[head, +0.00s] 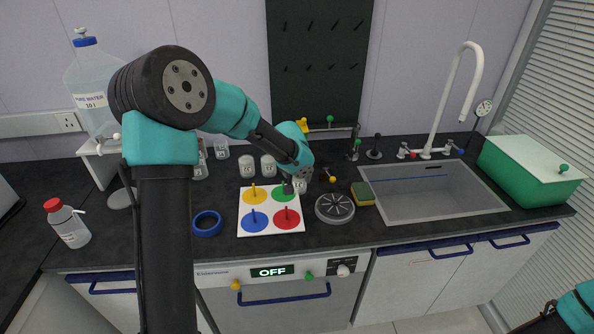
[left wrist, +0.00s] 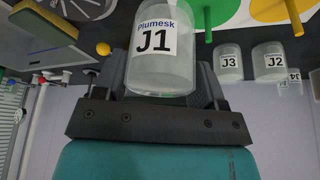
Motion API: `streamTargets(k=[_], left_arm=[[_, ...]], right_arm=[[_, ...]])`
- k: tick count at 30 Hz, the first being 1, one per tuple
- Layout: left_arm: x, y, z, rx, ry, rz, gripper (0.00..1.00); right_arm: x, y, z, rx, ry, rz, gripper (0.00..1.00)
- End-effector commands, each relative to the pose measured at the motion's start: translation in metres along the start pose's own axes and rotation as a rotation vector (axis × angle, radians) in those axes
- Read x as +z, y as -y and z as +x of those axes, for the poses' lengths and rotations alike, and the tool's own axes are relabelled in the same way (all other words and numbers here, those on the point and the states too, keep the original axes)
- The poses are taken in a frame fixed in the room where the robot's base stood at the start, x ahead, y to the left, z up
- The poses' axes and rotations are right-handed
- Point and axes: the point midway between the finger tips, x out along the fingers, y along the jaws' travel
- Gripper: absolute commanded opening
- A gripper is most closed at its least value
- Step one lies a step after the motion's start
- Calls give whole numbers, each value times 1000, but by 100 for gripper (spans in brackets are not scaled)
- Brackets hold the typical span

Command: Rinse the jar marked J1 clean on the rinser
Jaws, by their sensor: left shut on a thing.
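The jar marked J1 (left wrist: 162,52) is a clear jar with a white "Plumesk J1" label. It fills the front of my left gripper (left wrist: 160,85) in the left wrist view, and the gripper is shut on it. In the head view the jar (head: 300,186) shows just below my left gripper (head: 303,174), beside the green disc's corner of the white board. The rinser appears to be the round grey ribbed disc (head: 335,208), to the right of the jar and apart from it. My right gripper (head: 545,322) is only partly in view at the bottom right; its fingers cannot be made out.
A white board (head: 246,231) with coloured pegged discs lies left of the rinser. Jars J3 (left wrist: 228,63) and J2 (left wrist: 270,62) stand behind it. A sponge (head: 363,193), sink (head: 400,211) and green bin (head: 530,170) are to the right.

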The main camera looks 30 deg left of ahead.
Motion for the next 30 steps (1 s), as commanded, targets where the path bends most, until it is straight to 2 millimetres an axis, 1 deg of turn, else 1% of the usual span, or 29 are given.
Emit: streamTargets(k=[16,20,30], left_arm=[[-1,0,-1,-1,-1,-1,38],[-5,0,-9,-2,-3,-1,38],[-17,0,-38,-1,-3,-1,38]], right_arm=[[0,0,0,0,0,0,51],[0,0,0,0,0,0,51],[0,0,0,0,0,0,51]])
